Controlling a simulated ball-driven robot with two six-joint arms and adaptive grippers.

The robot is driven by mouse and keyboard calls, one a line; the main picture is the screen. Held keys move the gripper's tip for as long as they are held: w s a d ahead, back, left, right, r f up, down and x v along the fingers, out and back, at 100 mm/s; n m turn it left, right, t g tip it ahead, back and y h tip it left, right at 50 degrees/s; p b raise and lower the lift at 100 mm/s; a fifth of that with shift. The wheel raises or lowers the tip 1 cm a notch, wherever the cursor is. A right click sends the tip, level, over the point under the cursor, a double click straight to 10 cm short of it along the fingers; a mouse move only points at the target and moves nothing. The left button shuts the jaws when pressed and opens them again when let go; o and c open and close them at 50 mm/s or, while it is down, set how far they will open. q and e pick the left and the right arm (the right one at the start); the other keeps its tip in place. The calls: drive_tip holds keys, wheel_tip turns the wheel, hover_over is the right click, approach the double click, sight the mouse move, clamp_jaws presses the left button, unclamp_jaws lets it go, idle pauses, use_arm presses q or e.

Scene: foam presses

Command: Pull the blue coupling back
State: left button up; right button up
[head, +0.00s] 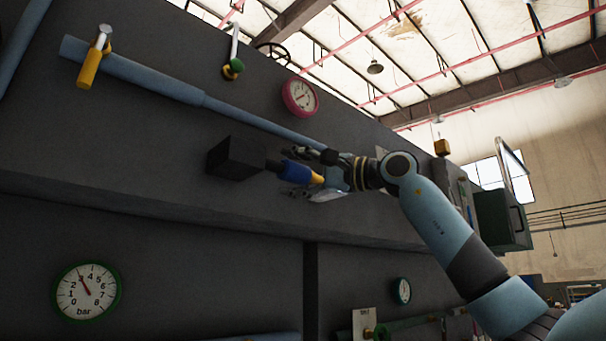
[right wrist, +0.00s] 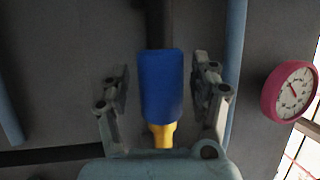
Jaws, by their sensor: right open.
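The blue coupling (head: 295,171) is a short blue cylinder with a yellow end, on a dark stem from a black block (head: 235,158) on the grey press wall. In the right wrist view the blue coupling (right wrist: 160,85) stands upright in the picture, its yellow part (right wrist: 162,134) toward my palm. My right gripper (head: 305,172) is at the coupling. In the right wrist view my right gripper (right wrist: 162,84) is open, one finger on each side, with a visible gap to the blue sleeve on both sides. My left gripper is not in view.
A blue-grey pipe (head: 250,116) runs along the wall just above the coupling. A pink-rimmed gauge (head: 300,96) sits above it, and a green-rimmed gauge (head: 87,291) is at lower left. A yellow-handled valve (head: 92,62) is at upper left.

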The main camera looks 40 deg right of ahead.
sight(303, 174)
drive_tip(key=v, duration=0.5)
drive_tip(key=shift+s+d+f, duration=0.2)
drive_tip(key=shift+d+f, duration=0.05)
drive_tip(key=shift+d, duration=0.1)
drive_tip(key=shift+s+d, duration=0.1)
drive_tip(key=shift+s, duration=0.55)
